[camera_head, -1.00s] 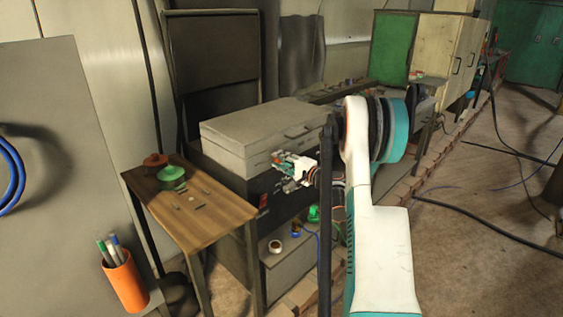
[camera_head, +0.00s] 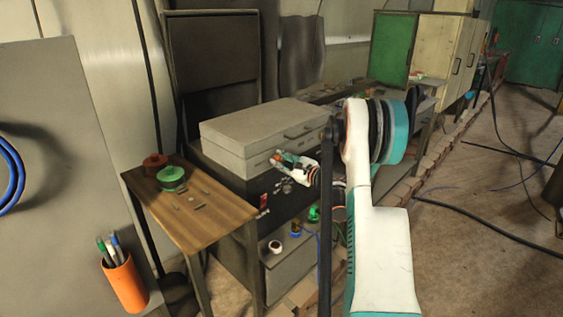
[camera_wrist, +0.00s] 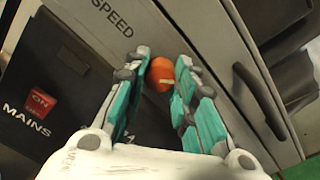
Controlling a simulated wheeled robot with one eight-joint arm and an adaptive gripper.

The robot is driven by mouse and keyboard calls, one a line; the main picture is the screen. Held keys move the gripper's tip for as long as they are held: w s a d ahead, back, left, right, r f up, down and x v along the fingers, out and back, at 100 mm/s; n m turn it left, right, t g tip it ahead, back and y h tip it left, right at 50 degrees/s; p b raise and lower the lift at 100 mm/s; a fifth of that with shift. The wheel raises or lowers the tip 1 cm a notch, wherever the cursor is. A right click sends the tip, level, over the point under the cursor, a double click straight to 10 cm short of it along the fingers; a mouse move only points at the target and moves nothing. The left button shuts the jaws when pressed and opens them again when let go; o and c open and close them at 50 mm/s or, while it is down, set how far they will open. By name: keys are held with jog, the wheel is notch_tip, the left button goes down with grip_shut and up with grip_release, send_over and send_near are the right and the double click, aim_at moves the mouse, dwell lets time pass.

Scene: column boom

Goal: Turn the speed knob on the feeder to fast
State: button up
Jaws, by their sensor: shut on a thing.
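The orange speed knob (camera_wrist: 160,76) sits on a grey panel beside the printed word SPEED, and a small pale mark shows on it. My gripper (camera_wrist: 158,72) has its teal and grey fingertips on either side of the knob, closed on it. In the head view my gripper (camera_head: 277,157) is at the front of the long grey box (camera_head: 228,160), which appears to be the feeder. The knob's scale cannot be read, so its setting is unclear.
Below the grey panel is a black panel (camera_wrist: 60,65) with a red ON switch (camera_wrist: 41,101) marked MAINS. A long handle (camera_wrist: 258,100) runs along the grey face. A wooden table (camera_head: 222,212) with a green round object (camera_head: 171,176) stands at left.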

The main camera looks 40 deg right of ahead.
jog(key=m, duration=0.4)
jog(key=shift+f+m, duration=0.1)
jog(key=shift+m, duration=2.2)
jog(key=o, duration=1.1)
jog(key=shift+s, duration=0.15)
jog(key=s, duration=0.7)
jog(key=s+d, duration=0.1)
jog(key=s, duration=0.3)
jog(key=shift+s+d, duration=0.1)
jog(key=shift+s, duration=0.25)
